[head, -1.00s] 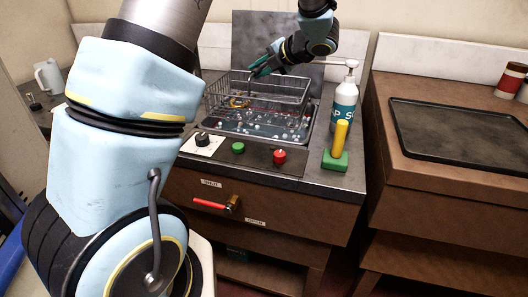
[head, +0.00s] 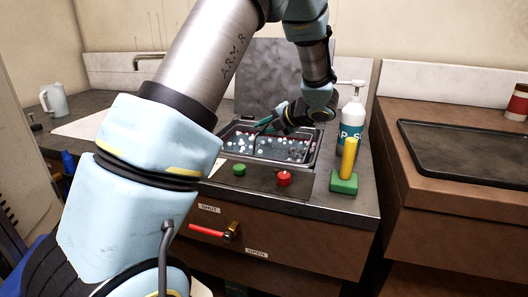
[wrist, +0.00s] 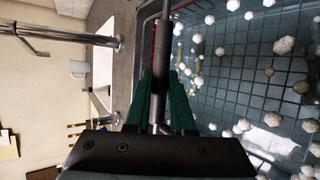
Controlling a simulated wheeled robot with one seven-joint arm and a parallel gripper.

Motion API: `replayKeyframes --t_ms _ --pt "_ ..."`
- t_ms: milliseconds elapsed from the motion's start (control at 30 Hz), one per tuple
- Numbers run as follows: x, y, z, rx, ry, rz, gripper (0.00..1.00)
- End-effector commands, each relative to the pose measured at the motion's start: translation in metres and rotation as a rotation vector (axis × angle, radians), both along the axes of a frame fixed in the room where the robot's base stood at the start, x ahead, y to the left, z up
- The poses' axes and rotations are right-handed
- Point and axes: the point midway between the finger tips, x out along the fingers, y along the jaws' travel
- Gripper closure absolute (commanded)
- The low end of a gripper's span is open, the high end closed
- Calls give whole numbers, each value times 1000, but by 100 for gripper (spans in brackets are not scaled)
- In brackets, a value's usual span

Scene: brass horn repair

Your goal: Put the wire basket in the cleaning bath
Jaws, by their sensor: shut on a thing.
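The cleaning bath (head: 313,160) is a dark-rimmed tank in the bench top, its liquid dotted with white foam blobs. The wire basket (head: 240,134) sits low inside it, mostly hidden by my arm and the foam. In the wrist view its wire mesh (wrist: 255,88) spreads at the right among the blobs. My gripper (head: 265,123) has green fingers, at the basket's back edge. In the wrist view my gripper (wrist: 160,85) is shut on a metal bar of the basket. Whether the basket rests on the bath floor cannot be told.
A raised grey panel (head: 262,85) stands behind the bath. Green (head: 239,169) and red (head: 284,178) knobs sit in front. A pump bottle (head: 352,118) and a yellow-handled green block (head: 345,181) stand at the right. A red-handled valve (head: 212,231) is below. A black tray (head: 465,150) lies farther right.

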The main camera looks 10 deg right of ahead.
Motion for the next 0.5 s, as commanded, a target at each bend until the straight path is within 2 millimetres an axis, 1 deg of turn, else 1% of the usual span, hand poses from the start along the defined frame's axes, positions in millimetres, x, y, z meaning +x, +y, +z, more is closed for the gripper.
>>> replayKeyframes --t_ms 100,267,433,500 --pt "0 0 -12 1 0 0 100" --pt "0 0 -22 0 0 -1 100" --pt "0 0 -44 3 1 0 100" --pt "0 0 -51 1 0 0 100"
